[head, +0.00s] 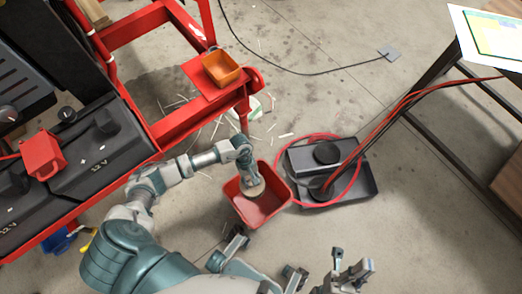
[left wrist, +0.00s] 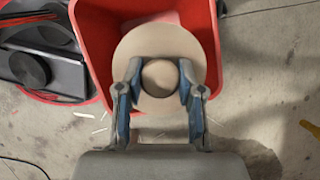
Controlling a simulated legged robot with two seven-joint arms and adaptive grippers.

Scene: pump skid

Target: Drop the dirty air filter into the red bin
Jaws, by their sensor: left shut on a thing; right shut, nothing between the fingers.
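The dirty air filter (left wrist: 135,50) is a round tan disc with a darker round centre. It also shows in the head view (head: 257,189). My left gripper (head: 251,180) is shut on it; in the left wrist view its two fingers (left wrist: 160,88) press the centre from both sides. The red bin (head: 266,210) is open-topped and stands on the floor. The filter is over the bin's opening, towards its left side in the head view; its exact height relative to the rim is hard to tell. My right gripper (head: 350,270) is shut and empty at the bottom, right of the bin.
The red skid frame (head: 175,125) with an orange box (head: 221,69) stands at the left. A table leg (head: 400,118) slants at the right. Pale scraps litter the floor.

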